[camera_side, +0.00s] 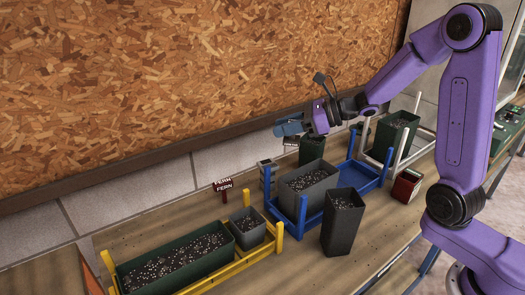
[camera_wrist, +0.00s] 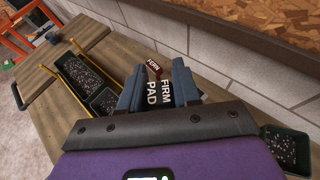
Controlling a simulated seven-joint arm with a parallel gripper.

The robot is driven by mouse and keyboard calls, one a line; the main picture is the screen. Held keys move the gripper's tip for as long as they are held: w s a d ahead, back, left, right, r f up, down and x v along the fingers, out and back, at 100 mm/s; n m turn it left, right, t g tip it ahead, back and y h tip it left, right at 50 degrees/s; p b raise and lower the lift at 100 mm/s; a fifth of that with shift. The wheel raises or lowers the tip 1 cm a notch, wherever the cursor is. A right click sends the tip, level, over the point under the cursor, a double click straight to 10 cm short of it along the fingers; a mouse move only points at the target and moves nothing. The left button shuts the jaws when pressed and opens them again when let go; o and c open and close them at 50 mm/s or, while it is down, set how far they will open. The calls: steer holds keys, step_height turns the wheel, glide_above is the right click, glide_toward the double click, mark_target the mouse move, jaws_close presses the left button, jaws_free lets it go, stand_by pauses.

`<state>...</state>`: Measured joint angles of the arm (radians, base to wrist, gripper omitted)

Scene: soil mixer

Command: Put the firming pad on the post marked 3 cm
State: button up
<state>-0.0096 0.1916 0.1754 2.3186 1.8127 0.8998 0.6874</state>
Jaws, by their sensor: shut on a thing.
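My gripper (camera_side: 282,129) is in the air above the bench, near the board wall, over the left end of the blue rack. In the wrist view its two blue-grey fingers (camera_wrist: 159,80) are closed on the firming pad (camera_wrist: 160,94), a dark piece lettered FIRM PAD in white. I cannot read a 3 cm mark on any post.
A yellow rack (camera_side: 279,240) holds a long green planter and a small grey pot. A blue rack (camera_side: 371,177) holds a grey planter. A tall dark pot (camera_side: 342,225) stands in front. A red FERN sign (camera_side: 223,184) stands by the wall. A dark red box (camera_side: 406,186) is at right.

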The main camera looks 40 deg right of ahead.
steer(key=w+f, duration=0.2)
steer(key=w+a+f, duration=0.1)
steer(key=w+f, duration=0.1)
steer(key=w, duration=0.1)
steer(key=w+f, duration=0.2)
steer(key=shift+w+a+f, duration=0.25)
steer(key=shift+w+f, duration=0.35)
steer(key=shift+f, duration=1.65)
steer(key=shift+f, duration=0.15)
steer(key=o, duration=1.1)
steer(key=shift+c, duration=0.2)
